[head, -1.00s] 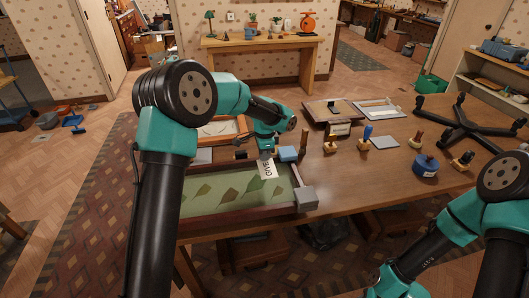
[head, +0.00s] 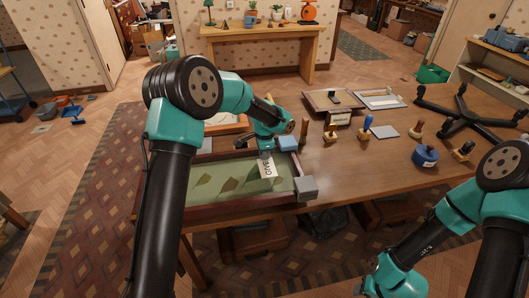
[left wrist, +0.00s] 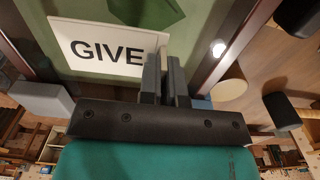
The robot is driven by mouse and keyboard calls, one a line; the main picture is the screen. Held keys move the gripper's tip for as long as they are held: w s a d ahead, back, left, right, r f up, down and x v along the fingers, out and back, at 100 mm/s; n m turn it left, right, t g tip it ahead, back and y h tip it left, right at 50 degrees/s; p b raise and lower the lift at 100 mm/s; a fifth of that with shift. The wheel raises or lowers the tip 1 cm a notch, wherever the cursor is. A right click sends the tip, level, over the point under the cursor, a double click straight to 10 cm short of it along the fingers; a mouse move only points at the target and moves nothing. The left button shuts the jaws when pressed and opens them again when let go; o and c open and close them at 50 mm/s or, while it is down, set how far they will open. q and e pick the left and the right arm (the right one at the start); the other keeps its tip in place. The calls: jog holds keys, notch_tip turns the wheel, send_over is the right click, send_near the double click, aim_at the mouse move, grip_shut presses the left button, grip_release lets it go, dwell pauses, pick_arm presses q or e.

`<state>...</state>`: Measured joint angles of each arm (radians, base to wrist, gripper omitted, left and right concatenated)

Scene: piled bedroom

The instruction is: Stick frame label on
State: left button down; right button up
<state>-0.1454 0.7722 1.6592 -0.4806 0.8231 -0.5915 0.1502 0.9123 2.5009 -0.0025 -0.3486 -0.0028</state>
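A white label (left wrist: 98,48) with black letters reading "GIVE" is at the fingertips of my left gripper (left wrist: 165,78). The fingers are closed together at its right edge, and the label reaches out to the left in the wrist view. In the head view the label (head: 267,167) hangs below my left gripper (head: 266,153), over the right part of a shallow wooden frame (head: 243,208) with a green, leaf-patterned inside. I cannot tell whether the label touches the green surface. My right arm reaches down at the lower right; its fingers are not shown.
A grey block (head: 306,188) sits at the frame's near right corner and a blue block (head: 288,144) at its far right. Stamps with wooden handles (head: 330,134), a grey pad (head: 384,132), a blue round object (head: 425,156) and a black star-shaped base (head: 461,119) stand to the right.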

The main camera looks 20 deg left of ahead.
pick_arm(q)
jog(key=shift+f, duration=0.5)
dwell(1.0)
jog(key=c, duration=1.2)
grip_release()
jog(key=shift+r, duration=0.15)
notch_tip(320, 180, up, 17)
jog(key=shift+r, duration=0.1)
